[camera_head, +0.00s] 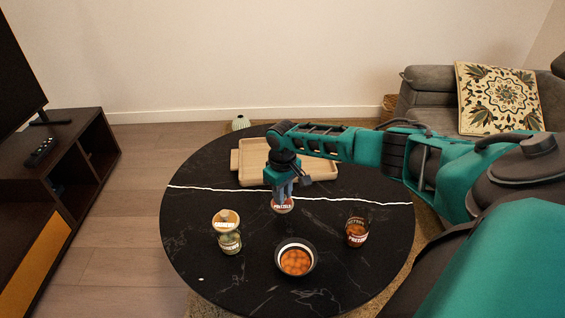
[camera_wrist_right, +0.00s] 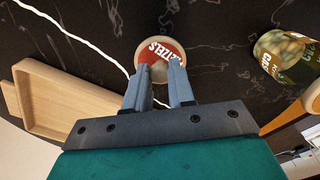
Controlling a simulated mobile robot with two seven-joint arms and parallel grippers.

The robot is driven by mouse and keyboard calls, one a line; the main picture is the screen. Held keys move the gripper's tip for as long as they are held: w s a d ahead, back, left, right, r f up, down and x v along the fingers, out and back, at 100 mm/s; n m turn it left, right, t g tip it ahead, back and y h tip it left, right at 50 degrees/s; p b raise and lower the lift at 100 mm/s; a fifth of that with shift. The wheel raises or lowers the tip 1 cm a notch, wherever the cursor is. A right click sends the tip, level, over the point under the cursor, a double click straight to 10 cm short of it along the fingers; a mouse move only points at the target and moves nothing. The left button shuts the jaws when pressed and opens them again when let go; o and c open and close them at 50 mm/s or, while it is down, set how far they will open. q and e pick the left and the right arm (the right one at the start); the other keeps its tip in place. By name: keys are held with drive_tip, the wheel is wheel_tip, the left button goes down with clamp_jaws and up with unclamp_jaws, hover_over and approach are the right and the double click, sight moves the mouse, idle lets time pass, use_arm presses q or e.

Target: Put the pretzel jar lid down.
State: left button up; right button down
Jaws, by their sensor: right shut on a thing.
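The pretzel jar lid (camera_head: 283,206) is a round disc with a red and white "PRETZELS" label. It is at the middle of the dark round table, under my right gripper (camera_head: 282,196). In the right wrist view the lid (camera_wrist_right: 158,52) is at the fingertips of my right gripper (camera_wrist_right: 160,75), which is shut on it. I cannot tell whether the lid touches the tabletop. The pretzel jar (camera_head: 357,233) stands at the right of the table, with brown contents and no lid visible on it. My left gripper is not in view.
A lidded jar with greenish contents (camera_head: 229,240) stands at the left front. A dark bowl of brown snacks (camera_head: 282,270) is at the front. A wooden tray (camera_head: 246,176) lies behind my right gripper. Bare black tabletop (camera_head: 190,215) is at the left.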

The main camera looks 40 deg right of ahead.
drive_tip(key=shift+f, duration=0.3)
wheel_tip(320, 180, down, 4)
drive_tip(key=shift+r+b, duration=0.2)
drive_tip(key=shift+b, duration=0.8)
drive_tip(key=shift+f, duration=0.25)
drive_tip(key=shift+r, duration=0.15)
drive_tip(key=shift+f, duration=0.2)
drive_tip(key=c, duration=1)
unclamp_jaws()
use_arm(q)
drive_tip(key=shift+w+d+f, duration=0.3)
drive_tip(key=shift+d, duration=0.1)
use_arm(e)
drive_tip(key=shift+o, duration=0.2)
